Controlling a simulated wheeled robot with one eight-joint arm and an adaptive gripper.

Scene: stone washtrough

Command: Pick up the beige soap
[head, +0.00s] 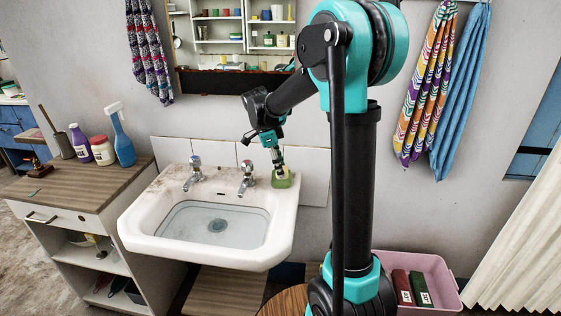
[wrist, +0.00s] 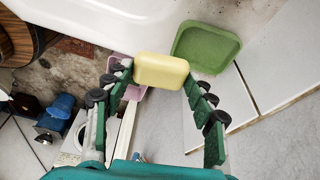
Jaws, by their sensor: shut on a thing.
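The beige soap (wrist: 161,71) is a pale yellow, rounded block held between the fingertips of my gripper (wrist: 157,77) in the wrist view. The fingers press on its two ends. A green soap dish (wrist: 206,46) is just beyond it in the wrist view and looks empty. In the head view my gripper (head: 278,163) points down at the back right corner of the white sink, over the green dish (head: 283,183). The soap is too small there to make out clearly, and I cannot tell its exact height above the dish.
The white sink (head: 140,226) has two taps (head: 247,178) left of my gripper. Tiles and the wall are close behind. A wooden-topped cabinet (head: 85,180) with several bottles stands left.

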